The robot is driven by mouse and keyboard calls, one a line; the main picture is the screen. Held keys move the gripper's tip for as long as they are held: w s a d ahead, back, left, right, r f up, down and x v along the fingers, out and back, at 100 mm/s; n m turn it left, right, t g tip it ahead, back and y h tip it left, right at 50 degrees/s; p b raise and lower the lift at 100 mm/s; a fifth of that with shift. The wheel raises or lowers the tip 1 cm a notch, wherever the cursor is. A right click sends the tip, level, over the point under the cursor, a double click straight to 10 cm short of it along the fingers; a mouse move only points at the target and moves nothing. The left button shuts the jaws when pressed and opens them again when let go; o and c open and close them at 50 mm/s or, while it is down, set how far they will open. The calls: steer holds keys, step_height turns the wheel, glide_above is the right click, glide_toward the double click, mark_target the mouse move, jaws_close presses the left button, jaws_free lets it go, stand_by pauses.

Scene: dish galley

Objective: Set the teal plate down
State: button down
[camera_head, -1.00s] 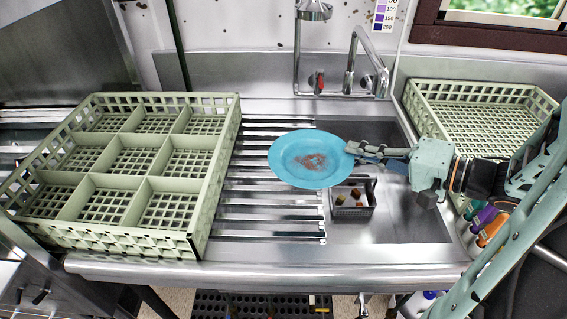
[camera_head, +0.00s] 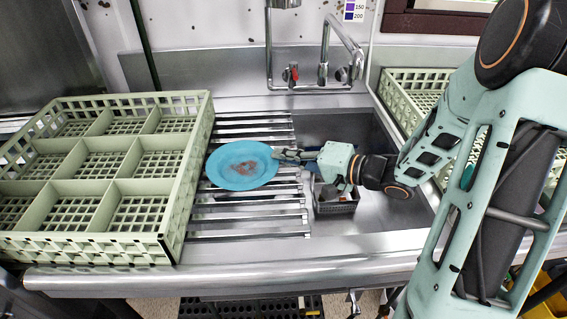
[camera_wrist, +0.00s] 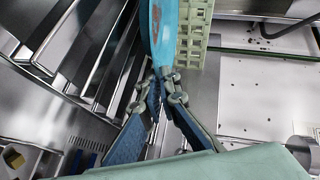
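The teal plate (camera_head: 243,165) has a reddish-brown stain in its middle and lies roughly flat over the ribbed drainboard (camera_head: 250,222), left of the sink. My gripper (camera_head: 283,154) is shut on its right rim. In the wrist view the plate (camera_wrist: 168,28) shows nearly edge-on, its rim pinched between the two fingertips (camera_wrist: 160,78). I cannot tell whether its underside touches the ribs or hangs just above them.
A pale green compartment rack (camera_head: 95,240) stands close on the left, its compartments empty. Another green rack (camera_head: 402,88) stands at the right. A faucet (camera_head: 325,60) rises behind.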

steer(key=shift+f, duration=0.5)
steer(key=shift+f, duration=0.15)
steer(key=c, duration=2.4)
jaws_free()
steer(key=shift+d, duration=0.1)
steer(key=shift+s+d+r, duration=0.15)
steer(key=shift+d+r, duration=0.1)
steer(key=shift+d, duration=0.05)
steer(key=p+v, duration=0.2)
steer(key=v, duration=0.9)
steer(key=shift+s+d, duration=0.1)
steer(key=shift+s, duration=0.05)
